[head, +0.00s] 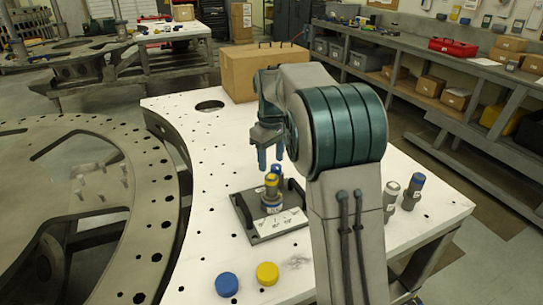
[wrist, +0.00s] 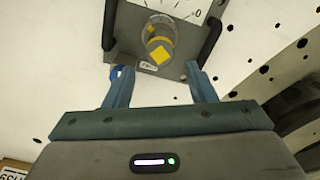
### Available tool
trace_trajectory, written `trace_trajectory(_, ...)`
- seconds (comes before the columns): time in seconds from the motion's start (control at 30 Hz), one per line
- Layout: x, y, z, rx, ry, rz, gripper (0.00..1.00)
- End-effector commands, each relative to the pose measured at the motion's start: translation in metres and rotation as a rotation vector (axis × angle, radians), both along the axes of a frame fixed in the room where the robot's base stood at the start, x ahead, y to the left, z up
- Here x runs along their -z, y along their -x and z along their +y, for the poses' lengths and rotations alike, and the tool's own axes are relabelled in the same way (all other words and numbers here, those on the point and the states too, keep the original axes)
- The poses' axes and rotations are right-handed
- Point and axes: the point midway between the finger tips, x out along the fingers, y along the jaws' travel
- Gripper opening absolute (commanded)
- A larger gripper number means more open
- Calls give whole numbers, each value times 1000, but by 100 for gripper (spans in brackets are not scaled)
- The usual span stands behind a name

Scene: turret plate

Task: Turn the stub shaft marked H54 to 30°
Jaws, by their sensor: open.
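A dark plate (head: 243,218) with a white dial card (head: 283,222) lies on the white table. A grey stub shaft (head: 271,199) with a yellow top (head: 272,181) stands upright on it. A small tag (wrist: 148,66) on the shaft is too small to read surely. My gripper (head: 270,160) is open and empty above the shaft. In the wrist view its fingers (wrist: 158,78) are apart, below the shaft in the picture, not touching it.
Dark handles (wrist: 208,35) flank the plate. A blue cap (head: 227,285) and a yellow cap (head: 267,273) lie at the front. Two cylinders (head: 412,192) (head: 390,195) stand right. A cardboard box (head: 250,70) is behind.

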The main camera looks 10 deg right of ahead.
Motion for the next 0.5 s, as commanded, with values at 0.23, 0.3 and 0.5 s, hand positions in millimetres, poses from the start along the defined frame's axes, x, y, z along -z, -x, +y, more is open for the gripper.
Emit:
trace_trajectory(0.23,30,0,0,0,-1,-1,51)
trace_trajectory(0.3,36,0,0,0,0,0,51)
trace_trajectory(0.5,54,0,0,1,1,1,51)
